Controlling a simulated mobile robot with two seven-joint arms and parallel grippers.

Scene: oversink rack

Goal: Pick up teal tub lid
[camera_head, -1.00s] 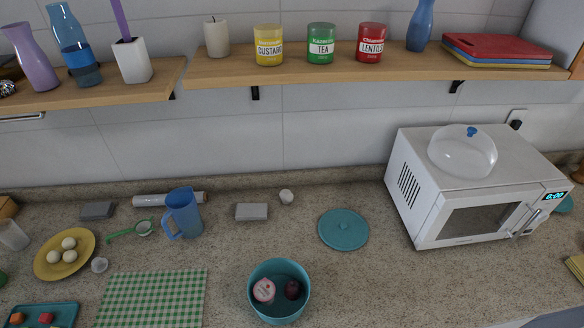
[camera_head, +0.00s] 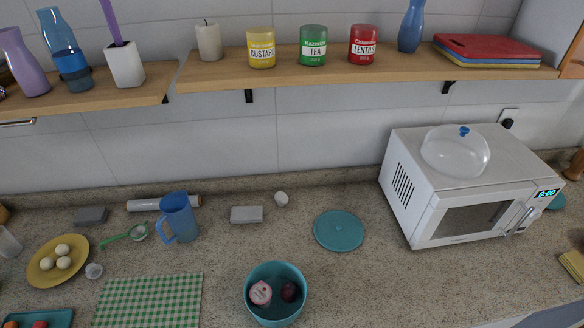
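The teal tub lid (camera_head: 339,230) is a flat round disc with a small raised centre. It lies on the speckled counter, left of the microwave and behind and right of the teal tub (camera_head: 249,306). The tub is open at the top and holds a pink-and-white round item (camera_head: 260,293) and a dark purple round item (camera_head: 290,291). Neither of my grippers shows in the head view.
The white microwave (camera_head: 400,222), with a clear dome on top, stands right of the lid. A grey block (camera_head: 246,215) and a blue jug (camera_head: 179,218) are to the left. A green checked cloth (camera_head: 148,300) lies front left. Bare counter surrounds the lid.

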